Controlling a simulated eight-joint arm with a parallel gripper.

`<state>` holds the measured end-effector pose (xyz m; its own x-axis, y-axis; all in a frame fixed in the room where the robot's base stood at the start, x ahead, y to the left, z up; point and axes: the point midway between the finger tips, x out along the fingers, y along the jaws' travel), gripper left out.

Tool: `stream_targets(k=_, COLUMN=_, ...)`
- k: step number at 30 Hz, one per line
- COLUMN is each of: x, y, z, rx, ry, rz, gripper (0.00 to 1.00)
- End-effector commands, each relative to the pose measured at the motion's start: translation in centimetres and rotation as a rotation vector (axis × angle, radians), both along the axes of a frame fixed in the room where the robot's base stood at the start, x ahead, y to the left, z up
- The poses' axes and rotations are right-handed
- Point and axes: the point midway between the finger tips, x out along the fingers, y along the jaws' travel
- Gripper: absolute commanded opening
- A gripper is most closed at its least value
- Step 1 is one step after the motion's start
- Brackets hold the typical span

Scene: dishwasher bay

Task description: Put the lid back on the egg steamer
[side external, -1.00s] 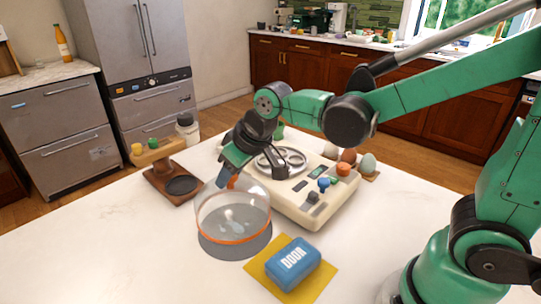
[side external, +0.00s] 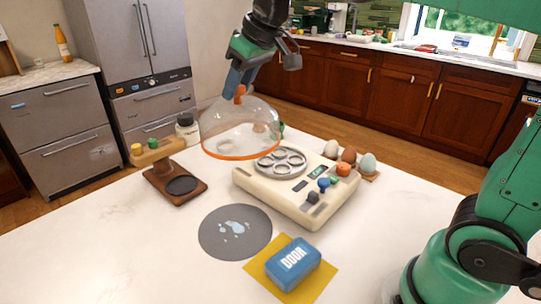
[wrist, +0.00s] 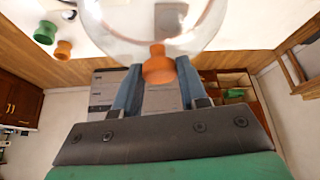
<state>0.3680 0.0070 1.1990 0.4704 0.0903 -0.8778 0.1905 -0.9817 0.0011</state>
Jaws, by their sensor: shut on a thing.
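The clear dome lid (side external: 241,128) with an orange rim and orange knob hangs in the air in the side external view, level, above and to the left of the egg steamer. My gripper (side external: 239,92) is shut on the lid's orange knob. In the wrist view the orange knob (wrist: 158,66) sits between my two blue fingers, with the clear dome (wrist: 150,28) beyond it. The cream egg steamer (side external: 318,209) stands on the counter with its round egg tray (side external: 281,161) uncovered. Its control knobs are on the right part of its top.
A grey round mat (side external: 235,248) with wet marks lies bare at the front. A blue block marked DOOR (side external: 293,263) lies on a yellow cloth (side external: 258,272). A wooden stand (side external: 165,180) is at left. Several eggs (side external: 348,155) are behind the steamer.

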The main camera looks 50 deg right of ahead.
Motion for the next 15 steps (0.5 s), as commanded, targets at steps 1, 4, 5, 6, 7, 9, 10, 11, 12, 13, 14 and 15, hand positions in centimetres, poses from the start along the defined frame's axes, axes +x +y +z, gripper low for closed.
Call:
stream_targets(k=1, x=0.7, y=-2.3, z=-0.8, rx=0.002, ry=0.002, rz=-0.016, gripper=0.00)
stream_targets(k=4, x=1.5, y=-6.3, z=-2.3, rx=0.004, ry=0.004, rz=-0.015, gripper=0.00)
stream_targets(k=5, x=1.6, y=-7.4, z=-2.7, rx=0.004, ry=0.002, rz=-0.015, gripper=0.00)
stream_targets(k=6, x=1.8, y=-8.8, z=-3.2, rx=0.005, ry=-0.001, rz=-0.012, gripper=0.00)
stream_targets(k=7, x=1.8, y=-9.7, z=-3.5, rx=0.006, ry=-0.003, rz=-0.011, gripper=0.00)
stream_targets(k=9, x=1.8, y=-11.5, z=-4.2, rx=0.006, ry=-0.010, rz=-0.008, gripper=0.00)
stream_targets(k=10, x=1.7, y=-12.1, z=-4.4, rx=0.007, ry=-0.013, rz=-0.006, gripper=0.00)
stream_targets(k=11, x=1.7, y=-12.7, z=-4.6, rx=0.007, ry=-0.015, rz=-0.005, gripper=0.00)
stream_targets(k=12, x=1.7, y=-13.2, z=-4.8, rx=0.006, ry=-0.018, rz=-0.003, gripper=0.00)
stream_targets(k=13, x=1.6, y=-13.5, z=-4.9, rx=0.006, ry=-0.019, rz=-0.001, gripper=0.00)
stream_targets(k=14, x=1.6, y=-13.7, z=-5.0, rx=0.006, ry=-0.021, rz=0.000, gripper=0.00)
stream_targets(k=15, x=1.6, y=-13.8, z=-5.2, rx=0.006, ry=-0.021, rz=0.001, gripper=0.00)
